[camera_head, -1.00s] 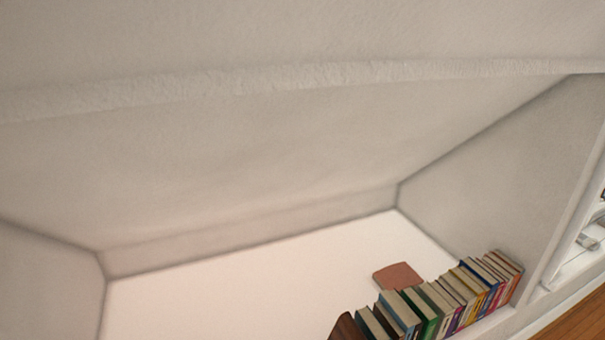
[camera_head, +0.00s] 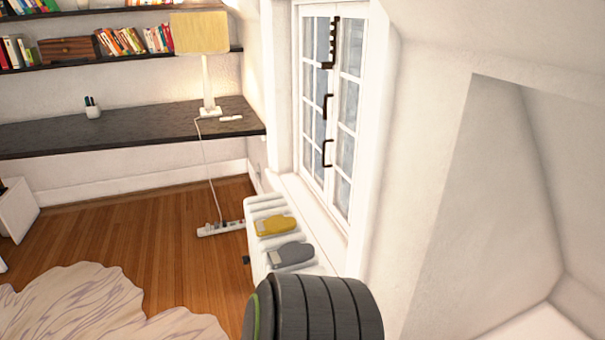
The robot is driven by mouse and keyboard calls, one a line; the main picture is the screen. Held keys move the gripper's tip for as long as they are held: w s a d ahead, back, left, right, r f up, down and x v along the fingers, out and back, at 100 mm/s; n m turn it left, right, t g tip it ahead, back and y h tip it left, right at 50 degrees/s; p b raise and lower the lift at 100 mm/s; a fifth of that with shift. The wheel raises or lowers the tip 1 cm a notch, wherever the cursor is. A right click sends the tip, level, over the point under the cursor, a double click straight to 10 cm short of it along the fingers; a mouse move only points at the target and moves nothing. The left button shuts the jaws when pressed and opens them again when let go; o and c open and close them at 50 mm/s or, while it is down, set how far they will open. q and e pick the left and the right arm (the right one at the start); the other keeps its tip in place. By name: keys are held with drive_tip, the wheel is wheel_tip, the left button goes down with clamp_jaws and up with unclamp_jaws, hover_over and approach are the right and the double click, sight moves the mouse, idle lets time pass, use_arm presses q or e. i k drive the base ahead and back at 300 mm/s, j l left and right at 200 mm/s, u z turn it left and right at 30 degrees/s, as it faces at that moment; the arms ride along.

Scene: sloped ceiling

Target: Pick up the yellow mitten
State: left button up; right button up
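The yellow mitten (camera_head: 276,225) lies flat on top of a white ribbed radiator (camera_head: 262,204) below the window. A grey mitten (camera_head: 291,254) lies beside it, nearer to me. Neither of my grippers shows in the head view, so I cannot see whether they are open or shut. Nothing is touching the yellow mitten.
A power strip (camera_head: 221,228) lies on the wooden floor (camera_head: 150,225). A dark desk (camera_head: 130,135) with a lamp (camera_head: 203,50) is behind. A pale rug (camera_head: 75,305) lies left.

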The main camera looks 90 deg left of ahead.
sight(276, 224)
drive_tip(key=u, duration=3)
drive_tip(key=i+j+z, duration=0.1)
drive_tip(key=z, duration=0.3)
drive_tip(key=i+j+z, duration=0.15)
drive_tip(key=z, duration=0.25)
drive_tip(key=j+z, duration=0.25)
drive_tip(key=z, duration=0.15)
drive_tip(key=i, duration=0.05)
